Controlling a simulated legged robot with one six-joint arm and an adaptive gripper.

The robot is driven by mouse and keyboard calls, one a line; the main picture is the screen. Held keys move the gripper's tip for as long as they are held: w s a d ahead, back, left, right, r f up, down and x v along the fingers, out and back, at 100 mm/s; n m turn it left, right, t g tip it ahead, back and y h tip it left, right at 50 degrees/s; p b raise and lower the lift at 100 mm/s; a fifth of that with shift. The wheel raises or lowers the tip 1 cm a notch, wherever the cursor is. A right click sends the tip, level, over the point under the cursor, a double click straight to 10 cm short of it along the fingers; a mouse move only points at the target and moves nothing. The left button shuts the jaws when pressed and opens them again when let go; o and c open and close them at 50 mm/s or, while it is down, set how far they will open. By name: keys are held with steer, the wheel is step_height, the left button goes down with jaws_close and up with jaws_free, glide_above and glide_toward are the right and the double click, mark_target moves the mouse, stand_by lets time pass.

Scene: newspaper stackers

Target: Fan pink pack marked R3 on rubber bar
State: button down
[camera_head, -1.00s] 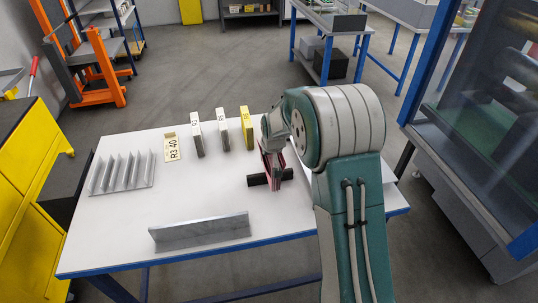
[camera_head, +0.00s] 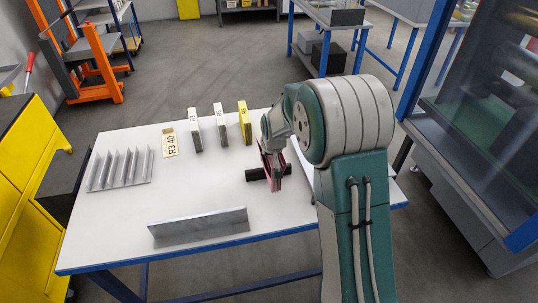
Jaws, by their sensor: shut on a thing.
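The pink pack (camera_head: 269,164) stands on edge in my gripper (camera_head: 275,152), over the black rubber bar (camera_head: 255,175) on the right half of the white table. My gripper is shut on the pack from above. The pack hides the middle of the bar, and its lower edge looks to be at the bar; I cannot tell if they touch. The pack's mark cannot be read here. A cream card (camera_head: 170,143) reading "R3 40" stands at the table's back left.
Two white packs (camera_head: 195,130) (camera_head: 220,124) and a yellow pack (camera_head: 244,122) stand along the back of the table (camera_head: 190,185). A finned metal rack (camera_head: 118,170) is at the left, and a metal angle plate (camera_head: 198,223) near the front. The table's middle is clear.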

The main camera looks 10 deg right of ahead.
steer(key=shift+s, duration=0.35)
steer(key=shift+s, duration=0.1)
steer(key=shift+s+f, duration=0.1)
steer(key=shift+s, duration=0.5)
steer(key=shift+r, duration=3.55)
